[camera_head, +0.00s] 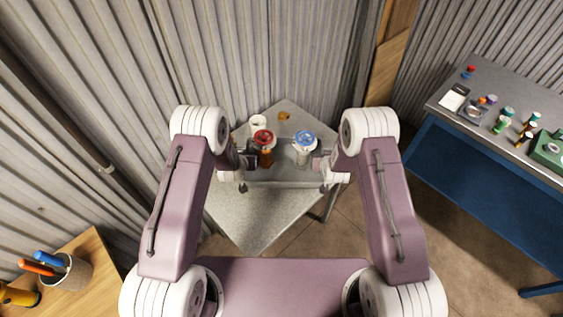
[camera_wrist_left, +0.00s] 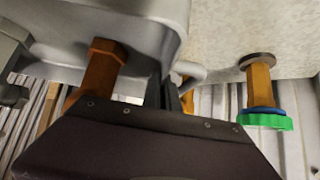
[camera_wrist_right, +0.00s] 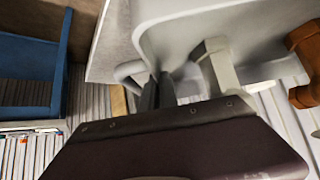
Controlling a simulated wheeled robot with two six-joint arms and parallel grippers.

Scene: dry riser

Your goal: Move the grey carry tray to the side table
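The grey carry tray (camera_head: 284,176) is level between my two arms, over or on a grey speckled table (camera_head: 252,222); I cannot tell whether it touches. A red-topped orange-brown fitting (camera_head: 264,142) and a blue-topped pale fitting (camera_head: 304,143) stand upright in it. My left gripper (camera_wrist_left: 170,94) is at the tray's left end, its fingers close together on the handle (camera_wrist_left: 192,72). My right gripper (camera_wrist_right: 157,92) is likewise closed on the other handle (camera_wrist_right: 128,71). The arms hide parts of the tray ends.
A white cup (camera_head: 258,121) and a small orange item (camera_head: 284,115) are behind the tray. A green-wheeled fitting (camera_wrist_left: 263,118) stands beside it. A blue-framed bench (camera_head: 480,97) with several small items is at right; a pen pot (camera_head: 72,275) is front left. Corrugated walls close the back.

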